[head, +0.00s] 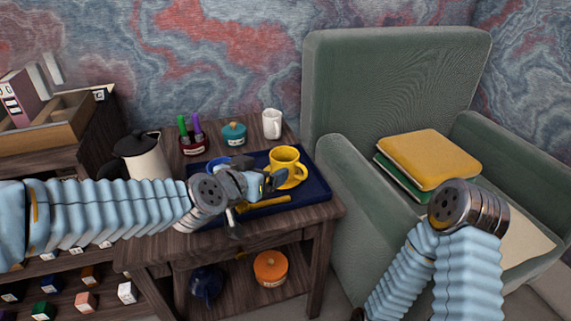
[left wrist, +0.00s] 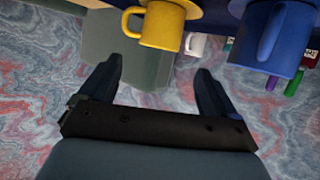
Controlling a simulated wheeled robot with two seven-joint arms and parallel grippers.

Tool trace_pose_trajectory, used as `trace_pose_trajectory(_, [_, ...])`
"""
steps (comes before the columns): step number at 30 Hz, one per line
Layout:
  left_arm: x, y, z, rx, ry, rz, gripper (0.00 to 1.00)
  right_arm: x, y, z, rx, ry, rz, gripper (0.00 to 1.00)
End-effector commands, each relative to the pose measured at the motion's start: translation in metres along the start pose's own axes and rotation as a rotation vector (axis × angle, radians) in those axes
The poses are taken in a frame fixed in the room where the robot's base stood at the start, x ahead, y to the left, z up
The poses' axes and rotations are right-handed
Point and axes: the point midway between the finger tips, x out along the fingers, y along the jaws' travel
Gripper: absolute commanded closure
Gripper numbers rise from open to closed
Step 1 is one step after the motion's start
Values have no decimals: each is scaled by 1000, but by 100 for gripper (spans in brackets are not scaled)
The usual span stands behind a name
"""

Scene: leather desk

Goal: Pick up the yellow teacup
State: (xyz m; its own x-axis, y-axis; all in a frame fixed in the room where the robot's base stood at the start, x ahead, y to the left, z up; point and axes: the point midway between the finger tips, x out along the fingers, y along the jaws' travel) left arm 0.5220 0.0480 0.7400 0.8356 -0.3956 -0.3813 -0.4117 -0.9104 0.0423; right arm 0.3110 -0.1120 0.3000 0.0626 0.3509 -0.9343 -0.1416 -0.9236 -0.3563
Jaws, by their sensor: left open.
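The yellow teacup (head: 287,160) stands upright on a dark blue tray (head: 316,187) on the side table. Its handle side is partly hidden by my left gripper in the head view. My left gripper (head: 277,181) is at the near left of the cup, with its jaws open and empty. In the left wrist view, which looks upside down, the yellow teacup (left wrist: 163,27) is beyond the spread fingers of the left gripper (left wrist: 160,68), apart from them, with its handle at the left. My right gripper is not in view.
A blue cup (left wrist: 273,38) stands beside the yellow one; a yellow stick-like item (head: 264,204) lies on the tray. Behind are a white mug (head: 272,124), a teal pot (head: 234,134) and a pen holder (head: 193,146). A green armchair (head: 340,100) is at the right.

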Motion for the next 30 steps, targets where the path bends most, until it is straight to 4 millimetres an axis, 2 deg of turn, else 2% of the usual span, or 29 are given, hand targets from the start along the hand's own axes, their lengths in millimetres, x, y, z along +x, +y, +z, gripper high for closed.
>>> trace_pose_trajectory(1, [14, 0, 4, -1, -3, 1, 9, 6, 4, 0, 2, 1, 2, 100])
trace_pose_trajectory(6, [47, 0, 2, 0, -2, 1, 9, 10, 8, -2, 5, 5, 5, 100])
trace_pose_trajectory(14, [70, 0, -2, -1, -2, 1, 9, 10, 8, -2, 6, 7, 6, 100])
trace_pose_trajectory(18, [93, -1, -10, -1, -2, 1, 9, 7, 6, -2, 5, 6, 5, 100])
trace_pose_trajectory(21, [107, -1, -8, -2, -2, 1, 9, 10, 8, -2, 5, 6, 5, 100])
trace_pose_trajectory(30, [113, -1, -9, 0, -1, 0, 9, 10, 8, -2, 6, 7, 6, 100])
